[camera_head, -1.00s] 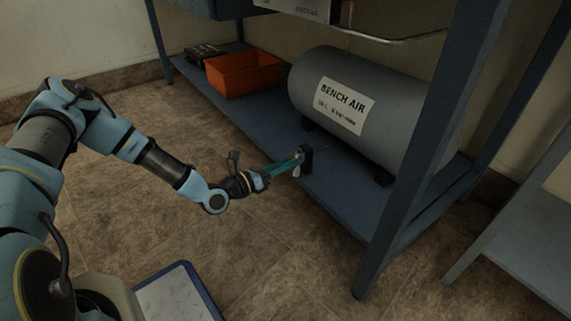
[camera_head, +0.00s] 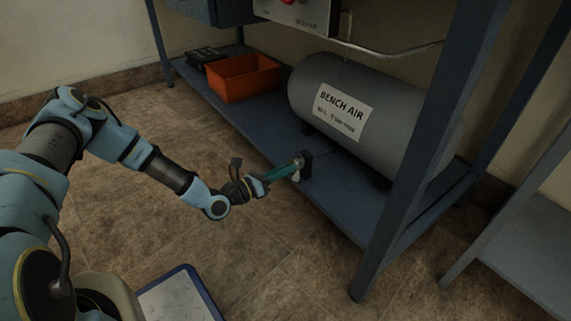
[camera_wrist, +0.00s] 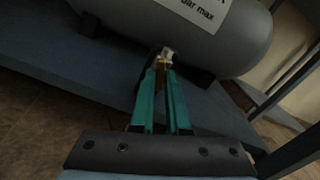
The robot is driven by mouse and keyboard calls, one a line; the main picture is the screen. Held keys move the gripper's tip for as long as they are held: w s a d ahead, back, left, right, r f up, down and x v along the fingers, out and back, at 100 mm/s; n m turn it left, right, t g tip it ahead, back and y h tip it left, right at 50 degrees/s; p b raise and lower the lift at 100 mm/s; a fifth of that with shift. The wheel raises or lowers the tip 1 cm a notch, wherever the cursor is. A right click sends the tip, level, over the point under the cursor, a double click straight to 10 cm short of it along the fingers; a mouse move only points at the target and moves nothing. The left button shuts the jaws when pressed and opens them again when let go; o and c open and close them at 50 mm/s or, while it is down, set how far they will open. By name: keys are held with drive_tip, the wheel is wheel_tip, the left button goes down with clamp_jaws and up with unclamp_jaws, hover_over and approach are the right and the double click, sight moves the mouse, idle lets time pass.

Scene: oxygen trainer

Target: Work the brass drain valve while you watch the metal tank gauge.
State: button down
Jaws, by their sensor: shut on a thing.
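The grey metal tank (camera_head: 375,95), labelled BENCH AIR, lies on the low blue shelf; its lower side also shows in the wrist view (camera_wrist: 130,20). My gripper (camera_head: 297,169) reaches in low at the shelf's front edge, beside a small dark block. In the wrist view my teal fingers (camera_wrist: 164,62) are closed around a small fitting under the tank. A bit of brass, the drain valve (camera_wrist: 160,65), shows between the fingertips, with a pale metal piece just beyond. The fingers hide most of the valve. I cannot make out a tank gauge in either view.
An orange bin (camera_head: 244,79) and a dark item (camera_head: 206,55) sit on the shelf left of the tank. A blue bench leg (camera_head: 405,170) stands at the right front. A panel with a red part (camera_head: 297,12) is above. The floor in front is mostly clear.

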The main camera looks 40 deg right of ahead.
drive_tip(key=m+p, duration=0.4)
drive_tip(key=p, duration=0.2)
idle(0.3)
drive_tip(key=c, duration=0.9)
unclamp_jaws()
drive_tip(key=shift+a, duration=0.1)
drive_tip(key=a+p, duration=0.3)
drive_tip(key=a, duration=0.7)
drive_tip(key=shift+w+a, duration=0.3)
